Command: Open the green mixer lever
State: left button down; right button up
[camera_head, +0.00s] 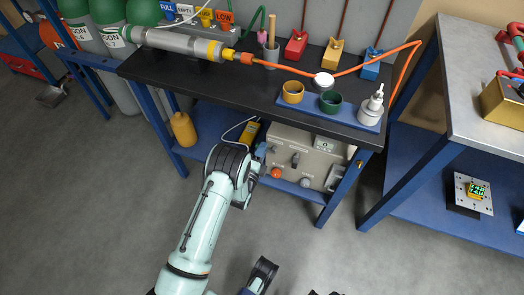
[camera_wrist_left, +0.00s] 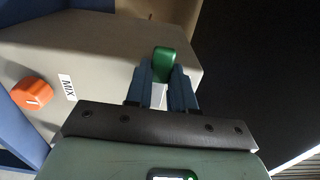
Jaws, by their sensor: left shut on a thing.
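The green mixer lever (camera_wrist_left: 164,64) shows in the left wrist view, sticking out from the grey box (camera_wrist_left: 95,50). My left gripper (camera_wrist_left: 162,82) has its two blue fingers on either side of the lever and is shut on it. In the head view my left gripper (camera_head: 260,161) is at the left side of the grey box (camera_head: 306,152), under the black bench; the lever is hidden there behind my wrist.
An orange knob (camera_wrist_left: 32,92) beside a MIX label (camera_wrist_left: 67,87) is on the same box face. The black benchtop (camera_head: 215,80) overhangs the box. A yellow bottle (camera_head: 184,130) stands left on the blue shelf. Open floor (camera_head: 110,220) lies in front.

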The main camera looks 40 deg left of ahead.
pick_arm(q)
jog(key=c, duration=1)
grip_release()
jog(key=shift+s+a, duration=0.1)
jog(key=shift+a, duration=0.1)
jog(key=shift+o, duration=0.2)
jog(key=shift+d, duration=0.1)
jog(key=p+v, duration=0.2)
jog(key=v, duration=1.1)
jog(key=shift+s, duration=0.15)
pick_arm(e)
jog(key=shift+g+y, duration=0.3)
jog(key=shift+g, duration=0.3)
jog(key=s+r, duration=0.1)
jog(key=s+a, duration=0.1)
jog(key=s+r, duration=0.1)
jog(key=shift+s+a+r, duration=0.35)
jog(key=shift+a, duration=0.05)
pick_arm(q)
jog(key=shift+d, duration=0.1)
